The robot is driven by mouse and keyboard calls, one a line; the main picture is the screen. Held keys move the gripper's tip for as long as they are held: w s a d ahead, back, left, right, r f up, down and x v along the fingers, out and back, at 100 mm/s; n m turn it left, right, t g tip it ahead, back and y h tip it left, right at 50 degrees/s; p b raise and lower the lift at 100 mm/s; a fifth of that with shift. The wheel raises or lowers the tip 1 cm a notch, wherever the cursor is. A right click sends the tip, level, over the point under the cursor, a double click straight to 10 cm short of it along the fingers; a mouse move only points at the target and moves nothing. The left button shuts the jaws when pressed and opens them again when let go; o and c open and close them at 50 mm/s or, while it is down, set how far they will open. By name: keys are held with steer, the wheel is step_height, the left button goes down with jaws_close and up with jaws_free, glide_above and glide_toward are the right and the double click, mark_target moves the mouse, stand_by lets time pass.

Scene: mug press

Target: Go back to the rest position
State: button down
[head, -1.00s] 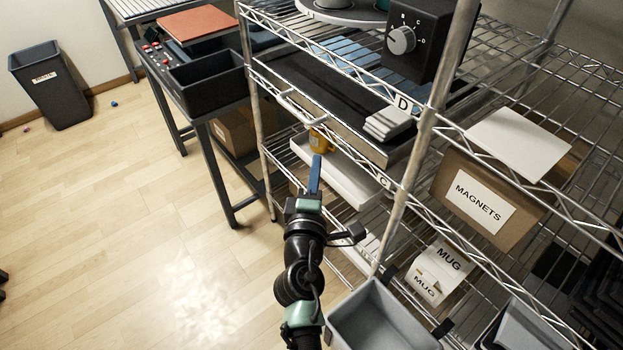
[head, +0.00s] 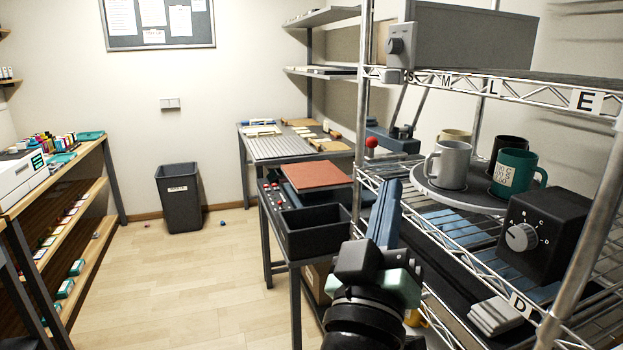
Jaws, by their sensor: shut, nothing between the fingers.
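My gripper (head: 388,200) shows in the head view, right of centre, with its blue fingers pointing up and away from me. The fingers are together with nothing between them. It is in front of the wire shelf rack, just left of the round mug stand. The fingers overlap part of the shelf's left side in the picture. I cannot tell from this view whether they touch anything.
Several mugs, including a green mug (head: 515,172) and a white mug (head: 450,164), stand on the round stand (head: 450,200). A dial box (head: 550,237) is at right. A black bin (head: 316,232) sits left of my gripper. Open floor (head: 200,285) lies left.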

steer(key=s+a+r+m+t+y+p, duration=0.1)
steer(key=s+a+r+t+y, duration=0.3)
steer(key=s+r, duration=0.45)
steer(key=s+a+r+m+t+y, duration=0.15)
steer(key=s+a+r+y, duration=0.35)
steer(key=r, duration=0.7)
step_height(320, 180, up, 16)
steer(key=h+p, duration=0.1)
steer(key=p, duration=1.6)
steer(key=shift+r+h, duration=0.2)
steer(key=shift+h, duration=0.1)
steer(key=shift+n, duration=0.25)
